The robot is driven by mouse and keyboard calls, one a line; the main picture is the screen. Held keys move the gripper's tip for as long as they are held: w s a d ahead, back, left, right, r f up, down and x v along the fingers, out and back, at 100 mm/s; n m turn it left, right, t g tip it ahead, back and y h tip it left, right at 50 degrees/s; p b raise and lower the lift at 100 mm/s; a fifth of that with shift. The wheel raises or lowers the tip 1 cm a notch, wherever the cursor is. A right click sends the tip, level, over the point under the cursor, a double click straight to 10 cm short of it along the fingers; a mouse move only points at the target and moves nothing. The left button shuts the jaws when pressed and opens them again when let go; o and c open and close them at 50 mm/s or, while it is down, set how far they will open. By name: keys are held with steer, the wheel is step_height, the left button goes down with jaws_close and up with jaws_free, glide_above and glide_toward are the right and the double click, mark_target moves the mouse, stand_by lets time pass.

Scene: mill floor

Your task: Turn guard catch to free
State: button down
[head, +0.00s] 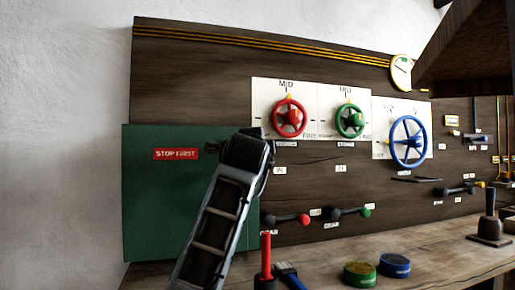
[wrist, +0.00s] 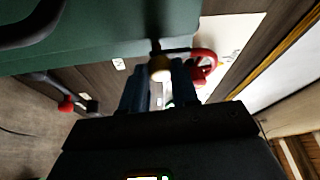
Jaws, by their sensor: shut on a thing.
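The green guard (head: 160,215) is a flat panel with a red "STOP FIRST" label (head: 177,154), on the left of the dark wall board. It also shows across the top of the wrist view (wrist: 110,35). The guard catch (wrist: 160,70) appears as a small brass-coloured knob on a dark stem at the guard's edge. My gripper (wrist: 161,82) is shut on the knob, with one dark blue finger on each side of it. In the head view my wrist covers the catch and the fingers at the guard's right edge. I cannot read the catch's position.
Red (head: 289,118), green (head: 349,121) and blue (head: 407,142) handwheels stand right of the guard. Below are levers with red (head: 304,220) and green (head: 366,211) knobs. A red upright handle (head: 266,256) and green (head: 358,274) and blue (head: 394,265) round tins stand on the bench (head: 445,252).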

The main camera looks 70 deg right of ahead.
stand_by(0.3)
steer(key=c, duration=0.9)
jaws_free()
steer(key=shift+o, duration=0.2)
steer(key=r+v, duration=0.1)
steer(key=v, duration=0.6)
steer(key=shift+s+a+f, duration=0.15)
steer(key=shift+a+f, duration=0.2)
steer(key=shift+f, duration=0.2)
steer(key=shift+a, duration=0.1)
